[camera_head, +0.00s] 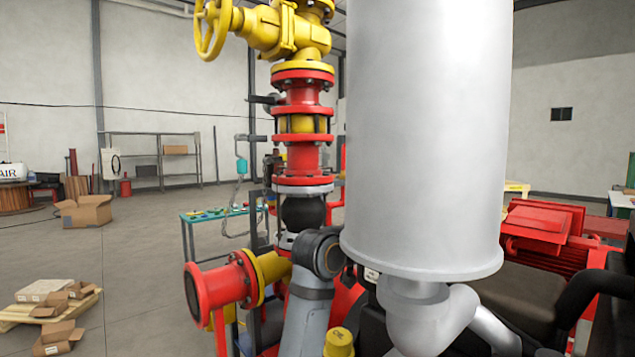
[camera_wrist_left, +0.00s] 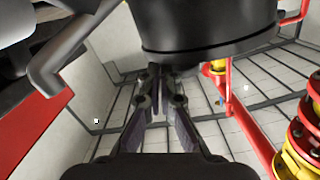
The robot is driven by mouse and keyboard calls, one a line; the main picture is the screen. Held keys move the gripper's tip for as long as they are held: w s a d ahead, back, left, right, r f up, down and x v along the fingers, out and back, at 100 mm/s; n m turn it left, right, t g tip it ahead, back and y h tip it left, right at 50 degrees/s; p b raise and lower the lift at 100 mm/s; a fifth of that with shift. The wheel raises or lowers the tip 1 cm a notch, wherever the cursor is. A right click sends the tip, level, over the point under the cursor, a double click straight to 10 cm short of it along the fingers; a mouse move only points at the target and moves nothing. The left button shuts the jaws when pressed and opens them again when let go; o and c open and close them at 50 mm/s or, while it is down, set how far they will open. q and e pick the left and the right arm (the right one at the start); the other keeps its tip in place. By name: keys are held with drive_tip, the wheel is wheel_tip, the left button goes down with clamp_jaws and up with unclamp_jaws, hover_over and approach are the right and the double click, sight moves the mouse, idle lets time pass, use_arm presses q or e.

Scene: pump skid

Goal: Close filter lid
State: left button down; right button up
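A large light grey cylinder (camera_head: 425,130) with a flanged lower rim fills the middle of the head view. I cannot tell whether it is the filter, and no lid can be made out for certain. In the left wrist view, a dark round body with a rim (camera_wrist_left: 210,45) hangs over my left gripper (camera_wrist_left: 160,74). The gripper's fingers look apart with a narrow gap, and I see nothing clearly held. Their tips lie just below the rim; contact cannot be told. In the head view the left gripper is hidden, probably behind the cylinder. My right gripper is not in view.
A red and yellow valve stack (camera_head: 303,130) stands left of the cylinder, with a red flanged pipe (camera_head: 220,285) sticking out low. A grey pipe elbow (camera_head: 435,318) runs under the cylinder. Red machinery (camera_head: 545,235) is at right. Open floor lies at left, with boxes (camera_head: 85,210).

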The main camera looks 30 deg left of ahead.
use_arm(q)
drive_tip(key=shift+f, duration=0.1)
drive_tip(key=v, duration=1.2)
